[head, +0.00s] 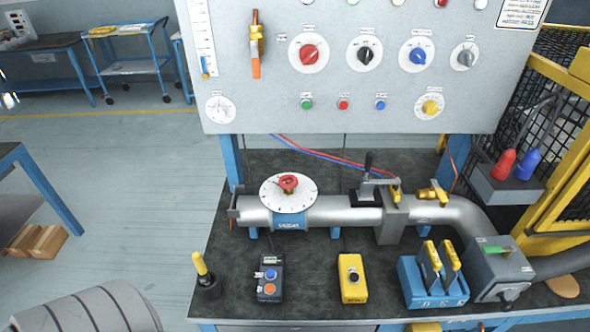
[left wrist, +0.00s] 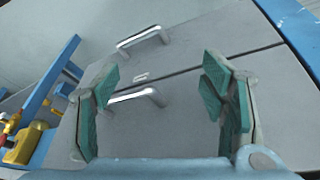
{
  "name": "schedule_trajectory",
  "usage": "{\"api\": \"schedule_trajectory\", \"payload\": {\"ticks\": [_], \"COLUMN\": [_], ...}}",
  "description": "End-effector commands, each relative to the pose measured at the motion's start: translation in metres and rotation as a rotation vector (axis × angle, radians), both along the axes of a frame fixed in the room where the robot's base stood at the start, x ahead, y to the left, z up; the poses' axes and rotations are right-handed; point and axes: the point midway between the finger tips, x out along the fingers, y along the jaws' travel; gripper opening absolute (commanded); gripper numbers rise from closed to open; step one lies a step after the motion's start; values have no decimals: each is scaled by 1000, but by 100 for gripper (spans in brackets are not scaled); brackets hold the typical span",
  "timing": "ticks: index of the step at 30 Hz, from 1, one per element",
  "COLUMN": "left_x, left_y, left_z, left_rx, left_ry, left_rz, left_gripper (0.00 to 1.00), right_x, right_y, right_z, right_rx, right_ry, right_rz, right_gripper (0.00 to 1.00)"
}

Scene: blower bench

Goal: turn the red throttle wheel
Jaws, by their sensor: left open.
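The red throttle wheel (head: 288,183) sits on a round white dial plate (head: 303,198) on top of the grey pipe (head: 343,212), above a blue label collar. Nothing touches it in the head view. My left gripper (left wrist: 160,88) shows in the left wrist view with its green-padded fingers wide apart and nothing between them. It faces a grey front with metal handles (left wrist: 146,38), and the red wheel is not recognisable there. The left gripper's fingers are not seen in the head view. My right gripper is in neither view.
A grey panel (head: 260,115) with knobs, one of them red (head: 309,54), stands behind the pipe. A black lever clamp (head: 367,190) is right of the dial. A control box (head: 270,278), a yellow box (head: 352,278) and a yellow-handled tool (head: 200,265) stand in front.

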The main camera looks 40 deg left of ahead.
Motion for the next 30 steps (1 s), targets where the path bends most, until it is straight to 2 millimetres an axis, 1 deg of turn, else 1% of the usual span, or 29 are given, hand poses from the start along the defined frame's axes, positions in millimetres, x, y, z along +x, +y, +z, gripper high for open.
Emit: {"api": "schedule_trajectory", "payload": {"ticks": [1,4,5,6,7,8,9,11,12,14,15,17,18,21,22,24,26,29,30], "left_x": [13,36,46,60,72,83,100,124,140,161,173,188,195,203,203,205,210,228,238], "left_y": [-6,-19,-25,-34,-41,-47,-51,-50,-45,-28,-12,19,43,101,114,133,141,144,147], "left_z": [35,90,108,130,145,156,166,185,200,224,240,261,273,291,294,298,299,299,299], "left_rx": [-20,-79,-128,-218,-304,-401,-541,-776,-947,-1216,-1399,-1672,-1851,-2237,-2324,-2452,-2493,-2498,-2499], "left_ry": [-29,-82,-115,-166,-206,-243,-284,-340,-370,-398,-407,-417,-418,-426,-429,-432,-434,-433,-434], "left_rz": [4,29,65,130,195,269,388,589,735,959,1108,1321,1450,1695,1741,1802,1817,1817,1816], "left_gripper": [66,66,66,66,66,66,66,66,66,66,66,66,66,66,66,66,66,66,66], "right_x": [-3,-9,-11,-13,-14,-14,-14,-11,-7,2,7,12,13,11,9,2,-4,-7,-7], "right_y": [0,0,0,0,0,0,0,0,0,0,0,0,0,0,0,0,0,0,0], "right_z": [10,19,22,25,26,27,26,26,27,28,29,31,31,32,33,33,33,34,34], "right_rx": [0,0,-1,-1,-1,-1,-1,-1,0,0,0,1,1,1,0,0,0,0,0], "right_ry": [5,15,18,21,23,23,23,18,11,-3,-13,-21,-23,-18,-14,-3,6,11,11], "right_rz": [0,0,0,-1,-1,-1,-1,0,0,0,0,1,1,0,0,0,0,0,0], "right_gripper": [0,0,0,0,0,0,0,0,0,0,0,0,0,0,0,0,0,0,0]}}
